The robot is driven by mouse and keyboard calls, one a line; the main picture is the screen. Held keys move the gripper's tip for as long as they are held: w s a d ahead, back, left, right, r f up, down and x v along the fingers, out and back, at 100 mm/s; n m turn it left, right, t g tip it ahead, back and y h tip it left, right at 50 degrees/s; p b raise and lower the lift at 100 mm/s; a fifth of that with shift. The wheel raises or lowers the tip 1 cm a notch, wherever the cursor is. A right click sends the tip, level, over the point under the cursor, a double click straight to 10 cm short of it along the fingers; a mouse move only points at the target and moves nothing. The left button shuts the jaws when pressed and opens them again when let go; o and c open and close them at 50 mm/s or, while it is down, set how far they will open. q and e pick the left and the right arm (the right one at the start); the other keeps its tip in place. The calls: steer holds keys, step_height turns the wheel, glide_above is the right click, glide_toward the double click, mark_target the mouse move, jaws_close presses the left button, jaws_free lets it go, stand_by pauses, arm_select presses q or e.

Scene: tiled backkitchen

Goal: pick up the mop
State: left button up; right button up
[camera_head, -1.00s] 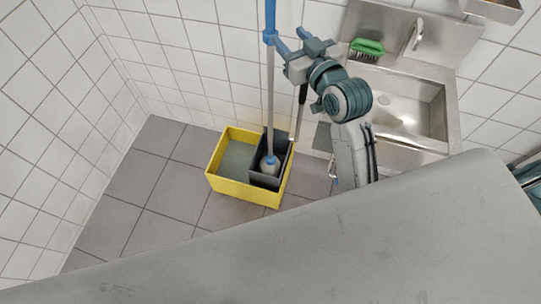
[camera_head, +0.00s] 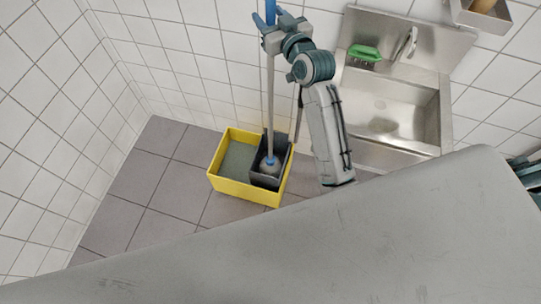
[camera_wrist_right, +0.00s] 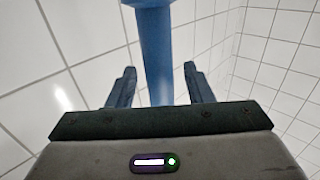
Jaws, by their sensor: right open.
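The mop (camera_head: 270,105) stands nearly upright, with a pale pole and a blue upper grip. Its lower end is in the dark wringer basket (camera_head: 256,174) of a yellow bucket (camera_head: 243,189) on the floor. My right gripper (camera_head: 269,20) is up at the blue part of the handle. In the right wrist view, the blue handle (camera_wrist_right: 155,50) passes between the two fingers of my right gripper (camera_wrist_right: 160,86). The fingers are open, with a visible gap on each side of the handle. My left gripper is not in view.
A steel sink (camera_head: 392,112) on the wall is right of my right arm, with a green brush (camera_head: 364,52) on its back ledge. Tiled walls stand behind and left of the bucket. A large grey surface (camera_head: 330,235) fills the foreground. Floor left of the bucket is clear.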

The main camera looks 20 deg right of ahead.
jaws_close()
steer(key=shift+r, duration=0.1)
steer(key=shift+r, duration=0.1)
